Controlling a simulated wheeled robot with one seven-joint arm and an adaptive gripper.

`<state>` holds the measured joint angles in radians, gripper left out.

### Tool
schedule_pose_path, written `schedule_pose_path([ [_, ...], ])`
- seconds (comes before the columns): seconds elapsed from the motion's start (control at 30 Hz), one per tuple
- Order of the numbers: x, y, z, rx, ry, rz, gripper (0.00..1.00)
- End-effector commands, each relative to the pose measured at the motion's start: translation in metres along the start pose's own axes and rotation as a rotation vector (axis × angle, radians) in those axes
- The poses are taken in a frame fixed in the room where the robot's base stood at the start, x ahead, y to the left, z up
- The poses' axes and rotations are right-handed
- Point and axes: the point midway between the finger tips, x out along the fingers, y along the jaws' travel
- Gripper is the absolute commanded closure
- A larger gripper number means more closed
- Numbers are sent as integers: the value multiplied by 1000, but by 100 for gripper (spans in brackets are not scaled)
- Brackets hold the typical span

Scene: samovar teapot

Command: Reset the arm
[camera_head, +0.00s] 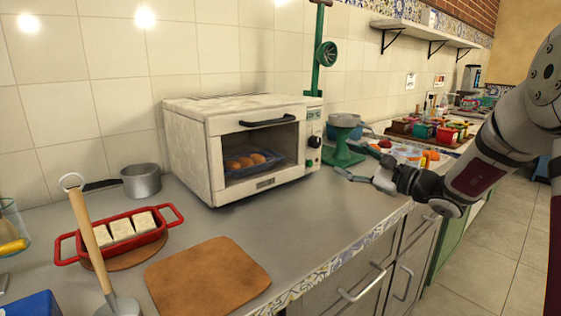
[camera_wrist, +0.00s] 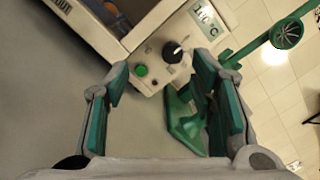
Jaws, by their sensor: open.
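My arm comes in from the right in the head view, and my gripper (camera_head: 356,177) is over the counter edge, to the right of the toaster oven (camera_head: 187,156). In the wrist view my gripper (camera_wrist: 163,100) is open and empty, with its green-padded fingers apart. The oven's control panel, with a green button (camera_wrist: 141,70), a dark knob (camera_wrist: 176,54) and a display reading about 110 °C, shows beyond the fingertips. A green stand (camera_wrist: 184,122) shows behind the right finger; it also shows in the head view (camera_head: 342,152), close behind my gripper.
A red baking dish (camera_head: 67,248) with pale blocks, a pot (camera_head: 141,181) and a wooden board (camera_head: 207,277) are on the left counter. A blue tray (camera_head: 232,171) with brown items is inside the oven. The counter front between board and gripper is clear.

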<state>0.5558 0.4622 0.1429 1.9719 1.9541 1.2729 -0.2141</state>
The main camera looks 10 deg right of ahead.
Motion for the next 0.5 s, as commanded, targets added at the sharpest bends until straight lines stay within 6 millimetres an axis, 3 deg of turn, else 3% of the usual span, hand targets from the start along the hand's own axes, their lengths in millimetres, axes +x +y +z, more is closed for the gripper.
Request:
schedule_pose_path([
  [0.13, 5, 39, 72, -106, -85, 192, 50],
  [0.27, -11, 93, 143, -233, -168, 428, 50],
  [0.4, -49, 151, 201, -378, -236, 677, 50],
  [0.5, -85, 189, 230, -487, -270, 850, 50],
])
